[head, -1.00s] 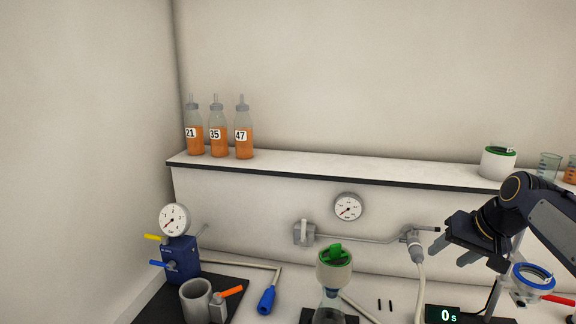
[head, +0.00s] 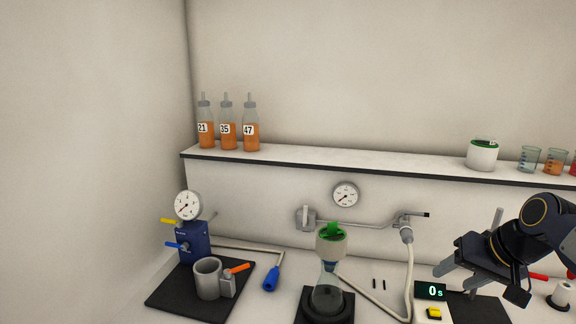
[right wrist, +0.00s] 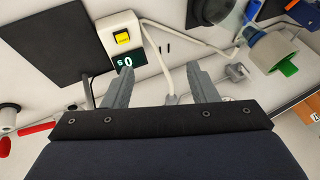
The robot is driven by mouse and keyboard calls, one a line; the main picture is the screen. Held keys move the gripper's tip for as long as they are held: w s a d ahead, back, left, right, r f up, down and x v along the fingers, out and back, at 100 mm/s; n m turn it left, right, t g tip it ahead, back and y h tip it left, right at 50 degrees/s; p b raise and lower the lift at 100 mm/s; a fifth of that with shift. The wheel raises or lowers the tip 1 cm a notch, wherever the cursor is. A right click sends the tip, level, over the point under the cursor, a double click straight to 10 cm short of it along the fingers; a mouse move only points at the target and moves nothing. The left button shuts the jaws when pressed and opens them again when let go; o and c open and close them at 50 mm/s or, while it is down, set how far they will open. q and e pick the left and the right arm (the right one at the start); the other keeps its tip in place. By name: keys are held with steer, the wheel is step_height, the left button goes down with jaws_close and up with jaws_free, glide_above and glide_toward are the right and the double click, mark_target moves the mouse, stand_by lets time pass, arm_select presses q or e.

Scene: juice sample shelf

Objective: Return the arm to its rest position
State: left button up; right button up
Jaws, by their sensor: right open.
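My right gripper (head: 468,240) is in the right part of the head view, in front of the back panel below the shelf. Its two fingers are apart with nothing between them. In the right wrist view the same open fingers (right wrist: 160,70) show over the bench, with the timer (right wrist: 124,40) beside the left finger and a pale hose passing behind the gap. My right arm (head: 549,225) comes in from the right edge. My left gripper is not in either view.
Shelf (head: 340,167) carries bottles 21 (head: 206,135), 35 (head: 228,135) and 47 (head: 251,136), a white pot (head: 482,155) and beakers (head: 529,160). Below stand a blue gauge pump (head: 194,243), a green-topped funnel (head: 331,242) on a flask (head: 327,294), and the timer (head: 431,291).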

steer(key=s+a+f, duration=0.4)
steer(key=s, duration=0.3)
steer(key=s+a+f+n, duration=0.1)
steer(key=s+a+f, duration=0.3)
steer(key=s, duration=0.4)
steer(key=s+a+f+y, duration=0.1)
steer(key=s+a+f, duration=0.3)
steer(key=s, duration=0.4)
steer(key=shift+n, duration=0.3)
